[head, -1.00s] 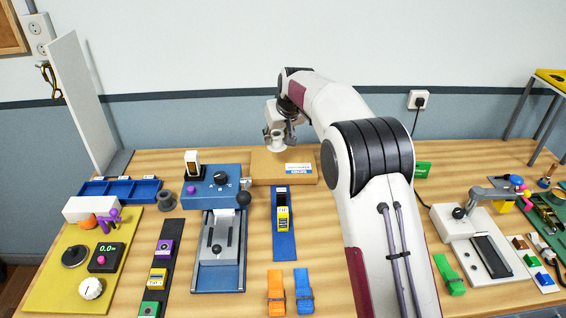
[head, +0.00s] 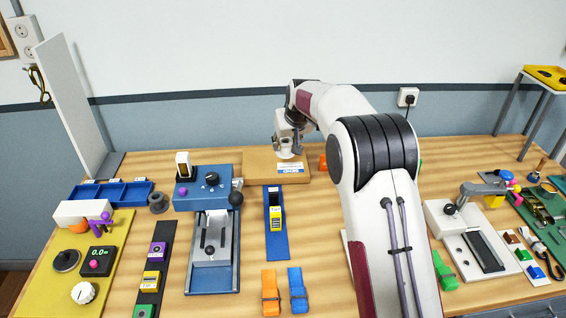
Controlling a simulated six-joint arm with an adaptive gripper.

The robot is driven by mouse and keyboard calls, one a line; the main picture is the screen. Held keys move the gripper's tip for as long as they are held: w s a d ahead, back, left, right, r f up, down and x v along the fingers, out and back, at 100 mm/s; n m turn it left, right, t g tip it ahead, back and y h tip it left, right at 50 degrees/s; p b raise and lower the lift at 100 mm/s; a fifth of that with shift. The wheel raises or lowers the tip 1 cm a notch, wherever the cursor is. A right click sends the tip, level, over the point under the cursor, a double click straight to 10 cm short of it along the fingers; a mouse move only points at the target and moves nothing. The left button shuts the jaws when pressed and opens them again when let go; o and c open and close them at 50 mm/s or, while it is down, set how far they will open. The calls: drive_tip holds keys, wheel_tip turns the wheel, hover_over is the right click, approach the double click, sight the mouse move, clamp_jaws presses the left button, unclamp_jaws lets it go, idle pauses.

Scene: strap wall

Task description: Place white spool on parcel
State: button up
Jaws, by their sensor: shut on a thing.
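The parcel (head: 258,168) is a flat brown box with a white and blue label, lying at the back middle of the table in the head view. My gripper (head: 287,148) is over the right part of the parcel, pointing down. It is shut on the white spool (head: 286,155), which shows just below the fingers and is partly hidden by them. The spool is upright, low at the parcel's top face. I cannot tell whether it touches the cardboard.
A blue device with a black ball knob (head: 236,198) stands left of the parcel. A dark grey spool (head: 158,203) is further left. A blue strip with a yellow object (head: 275,218) lies in front.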

sight(288, 157)
drive_tip(key=shift+f, duration=1.35)
drive_tip(key=shift+f, duration=0.1)
drive_tip(key=shift+f, duration=2.4)
drive_tip(key=o, duration=1.1)
drive_tip(key=shift+f, duration=0.1)
drive_tip(key=shift+v, duration=0.75)
drive_tip(key=v, duration=1)
drive_tip(key=shift+r, duration=0.35)
